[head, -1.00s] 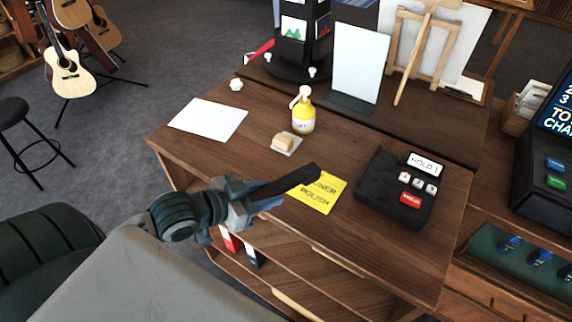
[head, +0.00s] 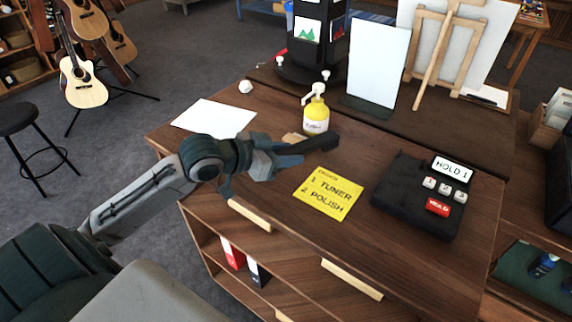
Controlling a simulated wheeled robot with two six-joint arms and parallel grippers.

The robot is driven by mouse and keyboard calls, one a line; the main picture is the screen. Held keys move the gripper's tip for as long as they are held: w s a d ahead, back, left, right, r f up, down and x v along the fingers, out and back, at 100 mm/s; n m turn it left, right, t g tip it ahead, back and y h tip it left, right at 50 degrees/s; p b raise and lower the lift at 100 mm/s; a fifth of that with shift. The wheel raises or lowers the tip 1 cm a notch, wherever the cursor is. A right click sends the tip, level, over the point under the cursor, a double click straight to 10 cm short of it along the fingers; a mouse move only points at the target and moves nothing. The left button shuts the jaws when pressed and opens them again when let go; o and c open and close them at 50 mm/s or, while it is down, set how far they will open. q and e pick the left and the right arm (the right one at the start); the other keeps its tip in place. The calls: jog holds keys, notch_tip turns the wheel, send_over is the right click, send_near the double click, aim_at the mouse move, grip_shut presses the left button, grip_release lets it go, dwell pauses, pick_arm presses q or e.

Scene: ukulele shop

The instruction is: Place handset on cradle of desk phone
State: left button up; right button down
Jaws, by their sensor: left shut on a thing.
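The desk phone (head: 418,200) is a black body with a small screen reading "HOLD 1", small white keys and a red key. It sits at the right of the wooden desk. My left gripper (head: 290,152) is shut on the dark handset (head: 322,144), which sticks out to the right above the desk. The handset is to the left of the phone and apart from it, in front of the yellow pump bottle. The gripper hides part of the handset. My right gripper is not in view.
A yellow note (head: 328,193) lies between gripper and phone. The yellow pump bottle (head: 316,118) stands behind the handset. A white paper (head: 212,118) lies at the desk's left. A white board (head: 378,66) and an easel (head: 440,60) stand at the back.

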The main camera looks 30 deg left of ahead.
pick_arm(q)
notch_tip(320, 180, down, 3)
jog(key=shift+s+p, duration=0.15)
jog(key=shift+p, duration=0.35)
jog(key=shift+f, duration=0.15)
jog(key=shift+f, duration=0.1)
jog(key=o, duration=1.2)
